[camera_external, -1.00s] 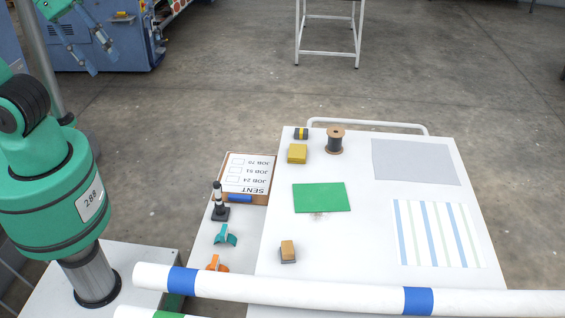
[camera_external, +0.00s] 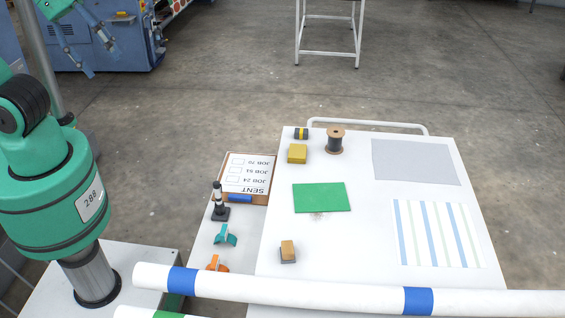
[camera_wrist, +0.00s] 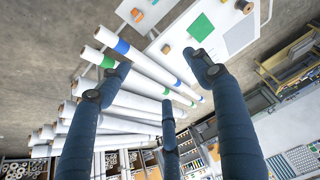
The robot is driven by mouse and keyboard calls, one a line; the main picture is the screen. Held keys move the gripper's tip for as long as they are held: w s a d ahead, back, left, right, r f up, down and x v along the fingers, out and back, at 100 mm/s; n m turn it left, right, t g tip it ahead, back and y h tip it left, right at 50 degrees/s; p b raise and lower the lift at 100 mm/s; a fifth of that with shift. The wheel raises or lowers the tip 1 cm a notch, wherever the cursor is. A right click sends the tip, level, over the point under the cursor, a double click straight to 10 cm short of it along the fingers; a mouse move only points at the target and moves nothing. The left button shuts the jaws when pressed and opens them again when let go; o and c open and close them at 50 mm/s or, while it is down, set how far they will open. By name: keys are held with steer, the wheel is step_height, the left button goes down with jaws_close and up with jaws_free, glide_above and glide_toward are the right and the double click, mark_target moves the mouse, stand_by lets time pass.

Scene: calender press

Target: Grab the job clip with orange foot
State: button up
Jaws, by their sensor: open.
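The job clip with the orange foot (camera_external: 216,264) stands on the narrow white side shelf, just behind the white roll; the roll is close in front of its lower part. Its orange colour also shows near the top edge of the wrist view (camera_wrist: 137,15). A similar clip with a teal foot (camera_external: 225,236) stands farther back on the shelf. My gripper (camera_wrist: 160,77) has its three dark blue fingers spread and empty in the wrist view. It also shows at the upper left of the external view (camera_external: 88,42), high and far from the clip.
A black-and-white clip-like piece (camera_external: 219,203) and a SENT board (camera_external: 232,184) are farther back. The white table (camera_external: 350,255) holds a wood-topped block (camera_external: 288,251), a green sheet (camera_external: 321,197) and a spool (camera_external: 335,141). A long white roll (camera_external: 300,291) lies across the front.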

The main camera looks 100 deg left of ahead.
steer(key=w+d+f+g, duration=0.1)
steer(key=w+f, duration=0.6)
steer(key=w, duration=0.3)
steer(key=g+b, duration=0.2)
steer(key=g, duration=0.3)
glide_above(214, 261)
step_height(214, 261, down, 43)
steer(key=shift+r, duration=0.2)
step_height(214, 261, down, 9)
steer(key=shift+r+b, duration=0.2)
steer(key=shift+b, duration=0.55)
